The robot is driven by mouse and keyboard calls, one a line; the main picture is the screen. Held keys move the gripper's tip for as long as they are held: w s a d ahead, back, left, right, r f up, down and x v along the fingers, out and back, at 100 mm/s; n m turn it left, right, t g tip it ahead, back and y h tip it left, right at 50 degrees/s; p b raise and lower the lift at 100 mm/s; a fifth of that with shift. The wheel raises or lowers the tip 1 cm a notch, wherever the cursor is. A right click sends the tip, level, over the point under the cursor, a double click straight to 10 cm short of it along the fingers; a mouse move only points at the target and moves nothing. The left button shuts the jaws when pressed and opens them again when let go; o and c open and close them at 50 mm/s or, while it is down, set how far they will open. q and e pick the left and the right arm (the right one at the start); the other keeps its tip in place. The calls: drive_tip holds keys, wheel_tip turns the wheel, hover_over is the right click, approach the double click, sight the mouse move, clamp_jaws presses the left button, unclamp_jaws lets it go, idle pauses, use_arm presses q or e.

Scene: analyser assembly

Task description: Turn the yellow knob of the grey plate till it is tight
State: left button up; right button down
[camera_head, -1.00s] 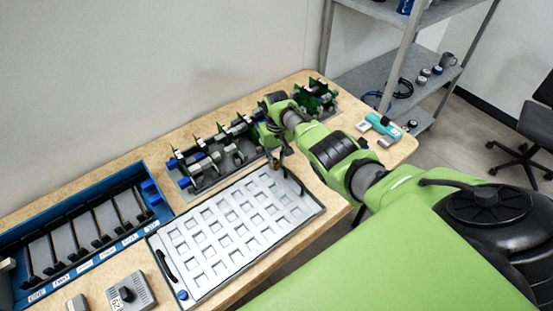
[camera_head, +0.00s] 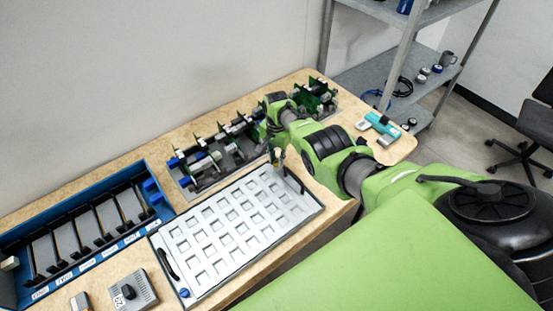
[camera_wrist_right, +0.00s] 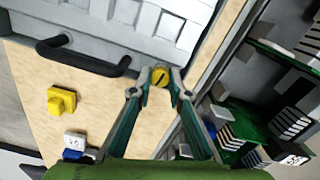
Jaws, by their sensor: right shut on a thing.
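The grey plate (camera_head: 235,228) is a pale panel with rows of square recesses, lying in a dark frame on the table. It also shows at the top of the right wrist view (camera_wrist_right: 115,38). The yellow knob (camera_wrist_right: 160,76) sits at the plate's far right corner, beside a black handle. My right gripper (camera_wrist_right: 161,72) is shut on the yellow knob, one finger on either side. In the head view the right gripper (camera_head: 277,158) reaches down to that corner and mostly covers the knob. My left gripper is in neither view.
A green and grey assembly (camera_head: 215,157) stands close behind the plate and near the right fingers. A blue rack (camera_head: 110,245) lies at the left. A blue knob (camera_head: 184,293) is at the plate's near left corner. Another yellow piece (camera_wrist_right: 62,100) lies on the table.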

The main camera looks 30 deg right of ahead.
drive_tip(key=m, duration=0.6)
drive_tip(key=shift+w+d+r+m, duration=0.1)
drive_tip(key=shift+w+r+m, duration=0.1)
drive_tip(key=shift+w+m, duration=0.1)
drive_tip(key=m, duration=1.3)
drive_tip(key=shift+d+m, duration=0.1)
drive_tip(key=shift+m, duration=0.2)
drive_tip(key=shift+m+b, duration=0.55)
drive_tip(key=shift+m, duration=0.35)
drive_tip(key=shift+f+m+b, duration=0.15)
drive_tip(key=shift+m+b, duration=0.2)
drive_tip(key=shift+m, duration=0.05)
drive_tip(key=m+b, duration=0.6)
drive_tip(key=b, duration=1.2)
drive_tip(key=shift+s+f, duration=0.1)
drive_tip(key=shift+r+m+b, duration=0.2)
drive_tip(key=shift+m+b, duration=0.1)
drive_tip(key=shift+b, duration=0.3)
drive_tip(key=shift+r, duration=0.1)
